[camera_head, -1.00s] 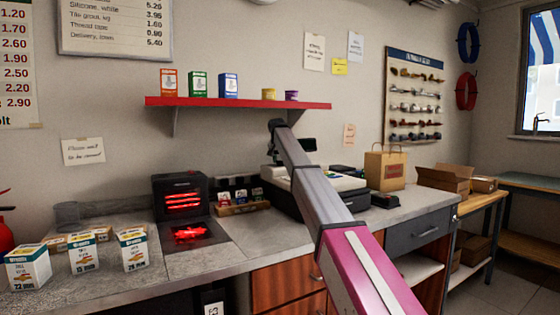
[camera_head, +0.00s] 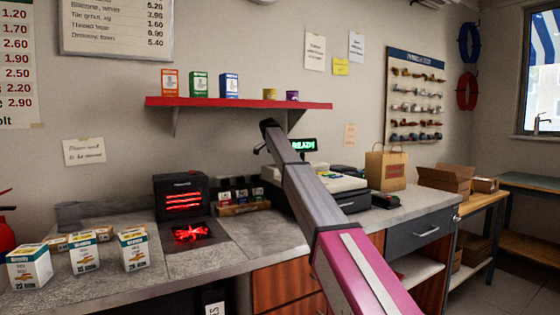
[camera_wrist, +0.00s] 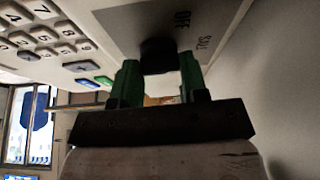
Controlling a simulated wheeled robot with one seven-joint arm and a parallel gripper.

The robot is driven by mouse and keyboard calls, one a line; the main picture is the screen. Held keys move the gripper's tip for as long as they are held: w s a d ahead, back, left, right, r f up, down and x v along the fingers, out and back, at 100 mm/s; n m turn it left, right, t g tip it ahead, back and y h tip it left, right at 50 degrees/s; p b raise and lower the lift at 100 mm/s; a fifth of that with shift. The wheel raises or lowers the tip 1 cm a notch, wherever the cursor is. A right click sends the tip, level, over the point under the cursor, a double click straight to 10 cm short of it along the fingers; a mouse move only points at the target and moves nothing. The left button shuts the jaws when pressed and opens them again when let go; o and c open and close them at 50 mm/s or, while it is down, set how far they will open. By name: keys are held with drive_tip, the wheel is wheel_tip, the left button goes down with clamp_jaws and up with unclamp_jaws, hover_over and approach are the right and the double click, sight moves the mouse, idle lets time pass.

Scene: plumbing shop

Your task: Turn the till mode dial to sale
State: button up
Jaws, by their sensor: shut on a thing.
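The till (camera_head: 345,185) stands on the counter, partly behind my arm in the head view. Its small display (camera_head: 303,145) glows green and seems to read "READY". In the wrist view the black mode dial (camera_wrist: 158,54) sits on a grey panel (camera_wrist: 140,22) marked "OFF" and what looks like "SALE". My gripper (camera_wrist: 160,76), with green fingers, is shut on the dial, one finger on each side. I cannot tell which mark the dial points to. In the head view my gripper is hidden behind my arm.
Till keys (camera_wrist: 40,35) lie left of the dial in the wrist view. A glowing red heater-like unit (camera_head: 182,197), a paper bag (camera_head: 386,171) and a small dark device (camera_head: 385,201) stand on the counter. A red shelf (camera_head: 240,104) hangs above. White boxes (camera_head: 133,250) stand at the left.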

drive_tip(key=shift+m, duration=0.4)
drive_tip(key=o, duration=0.9)
drive_tip(key=shift+r, duration=0.1)
drive_tip(key=v, duration=0.4)
drive_tip(key=shift+a+r, duration=0.2)
drive_tip(key=shift+r, duration=0.1)
drive_tip(key=s+a, duration=0.2)
drive_tip(key=a, duration=0.1)
drive_tip(key=s+a, duration=0.2)
drive_tip(key=a, duration=0.1)
drive_tip(key=s+a, duration=0.3)
drive_tip(key=a, duration=0.1)
